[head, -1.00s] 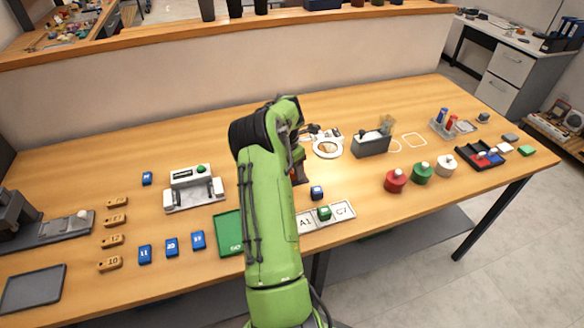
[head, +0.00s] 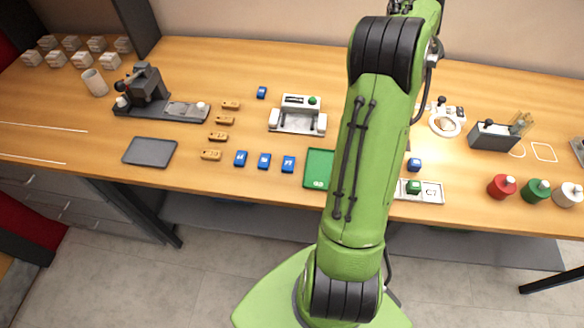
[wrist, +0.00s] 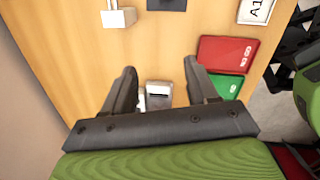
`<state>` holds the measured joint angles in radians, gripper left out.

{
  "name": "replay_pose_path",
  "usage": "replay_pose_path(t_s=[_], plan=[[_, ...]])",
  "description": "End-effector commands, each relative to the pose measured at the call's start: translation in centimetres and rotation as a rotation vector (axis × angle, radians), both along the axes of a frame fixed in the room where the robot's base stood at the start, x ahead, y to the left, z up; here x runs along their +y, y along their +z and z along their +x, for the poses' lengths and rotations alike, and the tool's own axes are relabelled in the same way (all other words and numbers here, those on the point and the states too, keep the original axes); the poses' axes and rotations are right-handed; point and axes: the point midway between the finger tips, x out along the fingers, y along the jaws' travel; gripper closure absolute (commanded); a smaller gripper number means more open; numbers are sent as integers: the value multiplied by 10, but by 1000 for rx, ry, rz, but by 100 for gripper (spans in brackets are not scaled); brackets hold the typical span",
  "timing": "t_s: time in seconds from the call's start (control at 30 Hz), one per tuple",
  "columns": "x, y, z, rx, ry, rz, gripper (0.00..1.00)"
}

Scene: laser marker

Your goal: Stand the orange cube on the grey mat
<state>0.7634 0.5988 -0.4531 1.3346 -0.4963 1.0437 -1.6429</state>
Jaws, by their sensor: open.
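I cannot make out an orange cube in either view; my arm hides part of the table. A dark grey flat rectangle (head: 150,152), which may be the grey mat, lies bare near the table's front edge at the left in the head view. In the wrist view my gripper (wrist: 160,70) is open, its fingers apart over the wooden table. A small grey and white object (wrist: 158,92) shows between the fingers, with nothing clearly held. In the head view my gripper is hidden behind my arm.
Tan numbered tags (head: 218,136) and blue numbered cubes (head: 264,160) stand right of the grey rectangle. A dark fixture (head: 146,86) stands behind it. A white device (head: 298,116) and a green tray (head: 318,168) are near my arm. A red tray (wrist: 225,52) shows in the wrist view.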

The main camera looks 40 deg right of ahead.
Motion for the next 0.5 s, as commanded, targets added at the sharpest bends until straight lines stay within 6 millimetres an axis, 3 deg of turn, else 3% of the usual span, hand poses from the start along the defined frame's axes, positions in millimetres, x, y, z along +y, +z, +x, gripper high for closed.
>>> replay_pose_path(t_s=[0.03,0.1,0.23,0.3,0.4,0.5], plan=[[39,28,19,-75,-65,10,42],[95,56,34,-164,-182,48,42],[208,95,33,-293,-388,150,42],[266,107,15,-341,-494,212,42],[336,109,-26,-390,-638,290,42],[377,96,-69,-424,-765,345,42]])
